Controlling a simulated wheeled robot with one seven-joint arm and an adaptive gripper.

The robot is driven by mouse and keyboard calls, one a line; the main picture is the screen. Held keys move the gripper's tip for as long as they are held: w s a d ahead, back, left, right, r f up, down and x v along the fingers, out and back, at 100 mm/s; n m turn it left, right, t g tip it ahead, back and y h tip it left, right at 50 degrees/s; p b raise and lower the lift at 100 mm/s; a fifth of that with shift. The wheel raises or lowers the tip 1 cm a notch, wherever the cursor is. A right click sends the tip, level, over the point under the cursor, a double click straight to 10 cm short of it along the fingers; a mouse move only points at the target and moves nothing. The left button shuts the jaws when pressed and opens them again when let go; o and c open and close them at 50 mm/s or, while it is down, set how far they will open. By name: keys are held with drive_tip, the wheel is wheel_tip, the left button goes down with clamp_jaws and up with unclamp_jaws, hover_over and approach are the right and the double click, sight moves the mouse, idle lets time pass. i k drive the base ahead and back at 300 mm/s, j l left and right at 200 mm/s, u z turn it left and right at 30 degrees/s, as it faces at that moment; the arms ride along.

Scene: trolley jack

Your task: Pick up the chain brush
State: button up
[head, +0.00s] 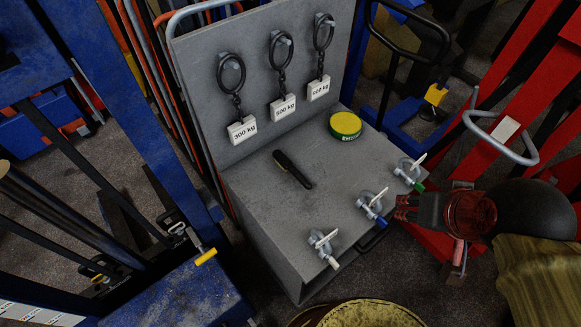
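A slim black tool with a pale yellow-green stripe (292,168) lies flat on top of the grey stand, left of its middle. It is the only brush-like thing I see, but bristles are too small to make out. My gripper (401,208) comes in from the right, near the stand's right front edge. It is well apart from the black tool, with shackles between them. Its fingertips are small and dark, so I cannot tell whether they are open. No held object shows.
A yellow-green tin (345,125) sits at the stand's (325,185) back right. Shackles (372,203) with coloured pins line its front edge. Chains with weight tags (284,105) hang on the upright panel. Blue equipment (170,295) stands left, red equipment (520,100) right.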

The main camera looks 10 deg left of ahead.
sight(281, 159)
drive_tip(key=i+l, duration=0.45)
drive_tip(key=l, duration=0.15)
drive_tip(key=i+l+u, duration=0.15)
drive_tip(key=u, duration=1.45)
